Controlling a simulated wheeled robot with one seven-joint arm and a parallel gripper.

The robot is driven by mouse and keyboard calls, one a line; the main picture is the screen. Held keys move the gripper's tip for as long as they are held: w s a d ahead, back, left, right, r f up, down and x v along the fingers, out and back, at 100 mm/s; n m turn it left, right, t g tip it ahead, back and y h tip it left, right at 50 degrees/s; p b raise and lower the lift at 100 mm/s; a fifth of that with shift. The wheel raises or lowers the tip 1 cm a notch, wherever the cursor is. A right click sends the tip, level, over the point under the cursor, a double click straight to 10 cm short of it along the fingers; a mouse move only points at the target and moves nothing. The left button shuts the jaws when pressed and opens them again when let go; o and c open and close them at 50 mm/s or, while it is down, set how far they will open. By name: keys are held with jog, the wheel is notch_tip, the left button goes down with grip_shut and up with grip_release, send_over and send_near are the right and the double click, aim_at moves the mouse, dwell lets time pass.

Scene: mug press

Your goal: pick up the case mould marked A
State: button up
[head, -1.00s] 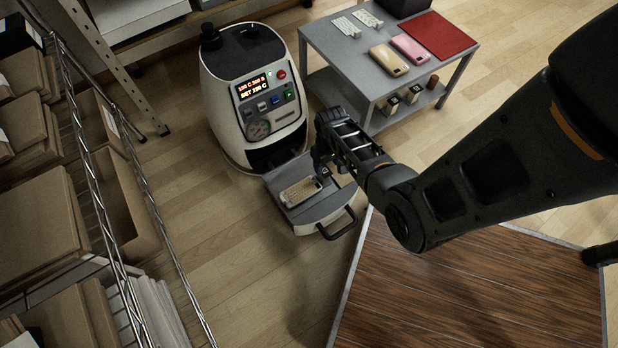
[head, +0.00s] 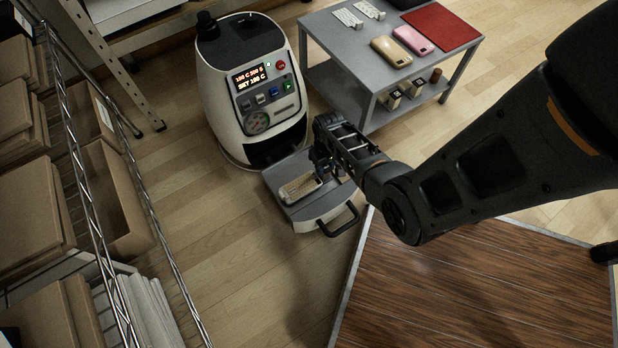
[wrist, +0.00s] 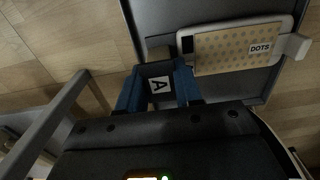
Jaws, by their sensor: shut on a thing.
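A dark block with a white label "A" (wrist: 158,85) sits between the blue fingers of my gripper (wrist: 157,92) in the wrist view. My gripper is shut on this block, the marked end of the case mould. A tan, dotted phone case labelled "DOTS" (wrist: 238,48) lies beside it, at the upper right. In the head view the dotted case (head: 300,187) is over the press's pulled-out grey tray (head: 318,206), with my gripper (head: 322,172) at its right end. Whether the mould touches the tray is not clear.
The white press (head: 250,90) with a lit display stands behind the tray. The grey table (head: 350,60) at the back right holds two phone cases and a red mat (head: 440,33); small labelled blocks (head: 392,100) stand on its lower shelf. A wire shelf with boxes is at left.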

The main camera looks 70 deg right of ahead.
grip_shut()
jog(key=shift+r, duration=0.1)
dwell(0.3)
